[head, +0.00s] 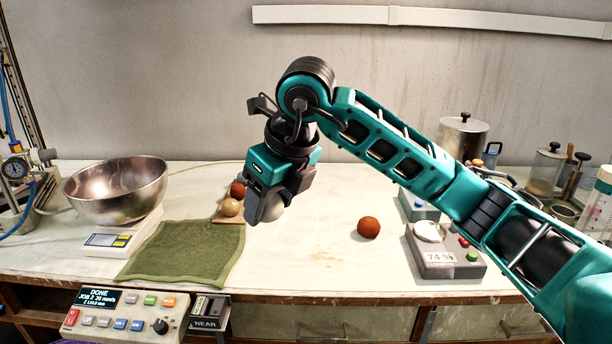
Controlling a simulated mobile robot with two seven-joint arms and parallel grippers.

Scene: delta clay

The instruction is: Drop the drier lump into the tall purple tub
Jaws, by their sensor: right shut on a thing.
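My right gripper (264,206) reaches in from the right and points down over the table, left of centre. It is shut on a pale grey-white lump (272,212), mostly hidden behind the fingers. A reddish-brown lump (368,227) lies alone on the table to the right of the gripper. A tan lump (231,207) and another reddish-brown lump (238,190) sit on a small wooden board (226,219) just left of the gripper. I see no tall purple tub. My left gripper is not in view.
A grey meter (443,262) with a white dish reads about 74 %. A green cloth (187,249) lies front left, beside a metal bowl (118,190) on a scale (108,240). A control box (130,312) is at the front edge. A metal pot (461,138) and jars stand back right.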

